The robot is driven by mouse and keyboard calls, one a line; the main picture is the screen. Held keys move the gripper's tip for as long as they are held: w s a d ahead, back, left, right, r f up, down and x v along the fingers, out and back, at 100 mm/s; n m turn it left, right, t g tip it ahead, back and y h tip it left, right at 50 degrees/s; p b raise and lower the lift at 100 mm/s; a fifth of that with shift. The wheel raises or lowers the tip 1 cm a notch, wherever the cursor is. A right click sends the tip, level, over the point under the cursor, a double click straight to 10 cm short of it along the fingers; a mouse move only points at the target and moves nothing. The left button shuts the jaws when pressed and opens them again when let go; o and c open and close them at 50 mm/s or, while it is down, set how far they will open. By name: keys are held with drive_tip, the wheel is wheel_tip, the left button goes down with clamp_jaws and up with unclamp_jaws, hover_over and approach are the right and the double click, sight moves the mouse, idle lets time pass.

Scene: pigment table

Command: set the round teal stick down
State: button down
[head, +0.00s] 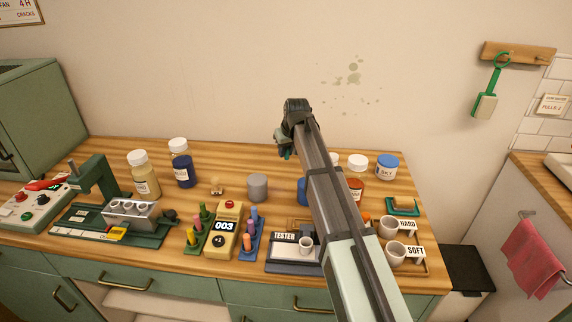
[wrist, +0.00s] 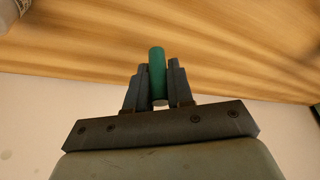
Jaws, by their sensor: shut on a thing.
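The round teal stick (wrist: 157,72) is upright between the two dark fingers of my gripper (wrist: 157,85) in the wrist view. My gripper is shut on it. In the head view my gripper (head: 284,146) is above the back part of the wooden table (head: 330,157), and a small teal end of the stick shows below it. The stick appears held clear of the table. My arm hides part of the table's right side.
A grey cylinder (head: 257,187) and a counter box (head: 225,235) stand left of my arm. Coloured sticks stand in a green rack (head: 197,232) and a blue rack (head: 250,240). White-lidded jars (head: 143,174) stand at back left. Cups (head: 390,227) labelled hard and soft stand right.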

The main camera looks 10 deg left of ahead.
sight(287, 159)
drive_tip(key=shift+f, duration=2.8)
drive_tip(key=shift+f, duration=0.1)
drive_tip(key=c, duration=1)
unclamp_jaws()
drive_tip(key=v, duration=1.2)
